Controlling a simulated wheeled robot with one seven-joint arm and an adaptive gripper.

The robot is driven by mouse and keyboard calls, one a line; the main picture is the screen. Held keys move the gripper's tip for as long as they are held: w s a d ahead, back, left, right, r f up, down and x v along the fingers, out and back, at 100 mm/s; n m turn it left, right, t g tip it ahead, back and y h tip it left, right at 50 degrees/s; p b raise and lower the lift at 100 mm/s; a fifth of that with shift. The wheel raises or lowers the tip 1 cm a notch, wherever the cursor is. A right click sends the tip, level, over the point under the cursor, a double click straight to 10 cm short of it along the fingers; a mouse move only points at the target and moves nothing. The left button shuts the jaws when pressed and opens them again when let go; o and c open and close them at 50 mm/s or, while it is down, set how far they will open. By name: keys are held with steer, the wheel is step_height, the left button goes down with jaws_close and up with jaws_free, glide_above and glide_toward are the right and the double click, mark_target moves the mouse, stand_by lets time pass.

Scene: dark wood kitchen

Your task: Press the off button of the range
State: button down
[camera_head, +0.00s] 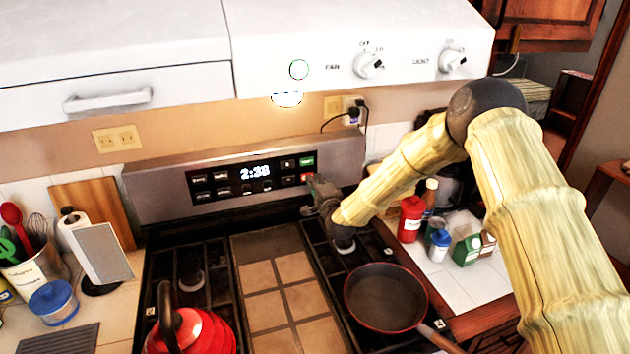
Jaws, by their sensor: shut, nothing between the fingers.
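The range (150,199) stands against the wall with a steel back panel. Its black control panel (228,181) has a lit clock and several buttons. At the panel's right end are a green button (307,161) and a red button (307,176); their labels are too small to read. My gripper (312,192) is shut and empty, just below and right of the red button, close to the panel's lower right corner. I cannot tell whether it touches the panel. My arm reaches in from the right.
A red kettle (205,331) sits on the left burners and a pan (384,297) on the right ones. Red and white containers stand on the right counter. A white hood (270,40) with knobs overhangs the range. Utensils and a paper towel roll (72,232) are at left.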

steer(key=shift+w+a+r+b, duration=0.15)
steer(key=shift+w+r+b, duration=0.4)
steer(key=shift+b, duration=0.95)
steer(key=f+b+v, duration=0.1)
steer(key=b+v, duration=0.3)
steer(key=v, duration=1)
steer(key=shift+s+b, duration=0.2)
steer(key=shift+b, duration=0.2)
steer(key=shift+r, duration=0.1)
